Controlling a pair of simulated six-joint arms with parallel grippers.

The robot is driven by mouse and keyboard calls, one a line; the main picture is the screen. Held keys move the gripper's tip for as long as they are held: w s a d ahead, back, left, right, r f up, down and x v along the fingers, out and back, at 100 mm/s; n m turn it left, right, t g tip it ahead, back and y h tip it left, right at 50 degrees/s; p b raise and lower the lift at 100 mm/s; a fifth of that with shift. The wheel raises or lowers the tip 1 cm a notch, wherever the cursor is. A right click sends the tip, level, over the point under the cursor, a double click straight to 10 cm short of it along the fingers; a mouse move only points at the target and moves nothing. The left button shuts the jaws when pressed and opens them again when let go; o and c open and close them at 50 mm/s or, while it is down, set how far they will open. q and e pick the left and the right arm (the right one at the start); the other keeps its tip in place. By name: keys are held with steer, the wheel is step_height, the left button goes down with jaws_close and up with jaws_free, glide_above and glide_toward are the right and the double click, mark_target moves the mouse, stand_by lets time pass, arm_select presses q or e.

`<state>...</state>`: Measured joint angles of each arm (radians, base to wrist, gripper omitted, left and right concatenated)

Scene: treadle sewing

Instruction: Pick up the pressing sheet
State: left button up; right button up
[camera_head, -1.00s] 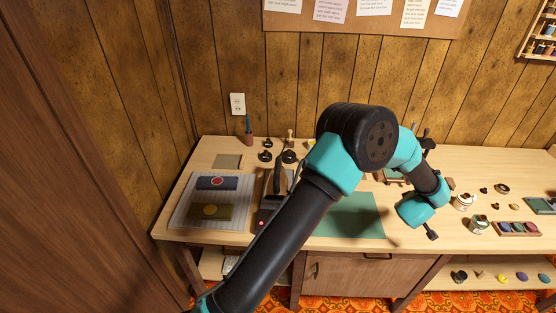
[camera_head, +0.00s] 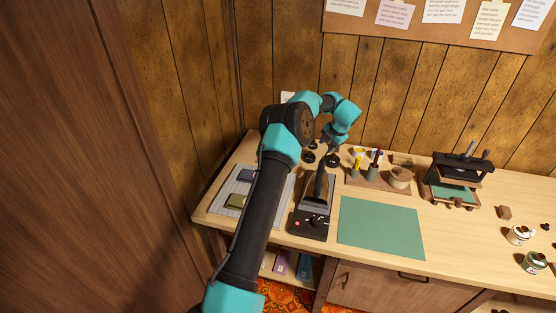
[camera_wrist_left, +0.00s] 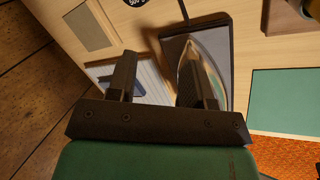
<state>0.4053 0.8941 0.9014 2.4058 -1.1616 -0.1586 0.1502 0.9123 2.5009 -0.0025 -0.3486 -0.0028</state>
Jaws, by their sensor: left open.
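A flat grey-brown square sheet (camera_wrist_left: 90,26), which looks like the pressing sheet, lies on the table at the upper left of the left wrist view. In the head view my left arm hides it. My left gripper (camera_head: 331,150) is at the back of the table, pointing down. In the left wrist view the jaws (camera_wrist_left: 157,72) are apart with nothing held between them. The sheet lies beyond the left finger, clear of both fingers. My right gripper is not in view.
An iron (camera_head: 319,188) sits on its dark stand, below the gripper in the wrist view. The striped mat (camera_head: 229,198) with fabric pieces lies left of it, a green mat (camera_head: 380,228) right. Small dark round items and a tool holder (camera_head: 378,181) stand behind.

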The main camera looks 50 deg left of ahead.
arm_select(q)
steer(key=s+a+r+n+h, duration=0.2)
steer(key=s+a+n, duration=0.1)
steer(key=a, duration=0.5)
steer(key=s+a+r+n+h, duration=0.2)
steer(key=s+a, duration=0.3)
steer(key=a, duration=0.3)
steer(key=shift+s+r+n, duration=0.2)
steer(key=shift+s+n, duration=0.1)
steer(key=shift+n, duration=0.6)
step_height(320, 180, down, 12)
steer(key=shift+f, duration=0.15)
steer(key=shift+s+a+f, duration=0.1)
steer(key=shift+s+f, duration=0.05)
steer(key=shift+f, duration=1.15)
steer(key=shift+s+a+f, duration=0.1)
steer(key=shift+s+f, duration=0.05)
steer(key=shift+f, duration=1.15)
